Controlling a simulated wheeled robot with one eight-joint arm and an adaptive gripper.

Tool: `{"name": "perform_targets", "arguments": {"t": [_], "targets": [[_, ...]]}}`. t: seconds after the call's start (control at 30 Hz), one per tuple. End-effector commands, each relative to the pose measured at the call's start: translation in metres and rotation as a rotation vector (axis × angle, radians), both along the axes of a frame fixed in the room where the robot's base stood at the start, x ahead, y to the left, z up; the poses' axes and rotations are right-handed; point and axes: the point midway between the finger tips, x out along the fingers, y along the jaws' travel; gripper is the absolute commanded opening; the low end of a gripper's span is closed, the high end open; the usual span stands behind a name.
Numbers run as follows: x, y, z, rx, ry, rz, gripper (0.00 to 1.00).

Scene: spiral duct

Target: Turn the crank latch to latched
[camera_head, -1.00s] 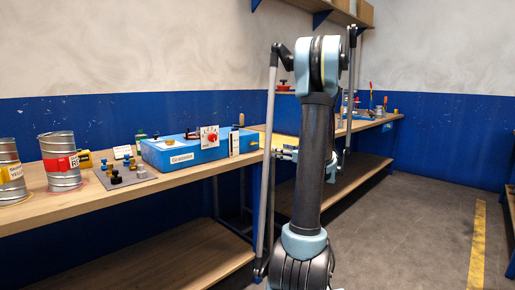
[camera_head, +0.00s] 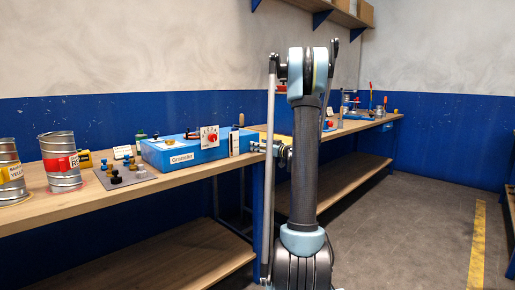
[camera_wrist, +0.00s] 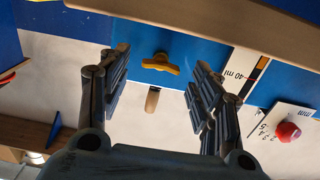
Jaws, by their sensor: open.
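A yellow-orange winged handle (camera_wrist: 160,64), which looks like the crank latch, sits on a blue face in the wrist view. Its wings lie roughly crosswise in that picture. My gripper (camera_wrist: 158,62) is open, with one dark finger on each side of the handle and gaps between. I cannot tell how far the handle lies beyond the fingertips. In the head view my gripper (camera_head: 272,148) is at the right end of the blue box (camera_head: 180,153) on the bench. The handle is not clear there.
The wrist view is upside down and shows a red knob (camera_wrist: 288,131) on a white dial plate and a 40 ml scale (camera_wrist: 240,68). In the head view, the bench (camera_head: 120,195) holds cans and a grey plate (camera_head: 122,176) with small knobs. The floor (camera_head: 400,220) at right is clear.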

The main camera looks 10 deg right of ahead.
Motion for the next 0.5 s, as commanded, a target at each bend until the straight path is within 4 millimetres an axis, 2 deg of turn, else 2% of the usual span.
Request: {"name": "perform_targets", "arguments": {"t": [0.2, 0.5], "targets": [[0.016, 0.012, 0.0, 0.0, 0.0, 0.001, 0.58], [0.02, 0.014, 0.0, 0.0, 0.0, -0.001, 0.58]]}}
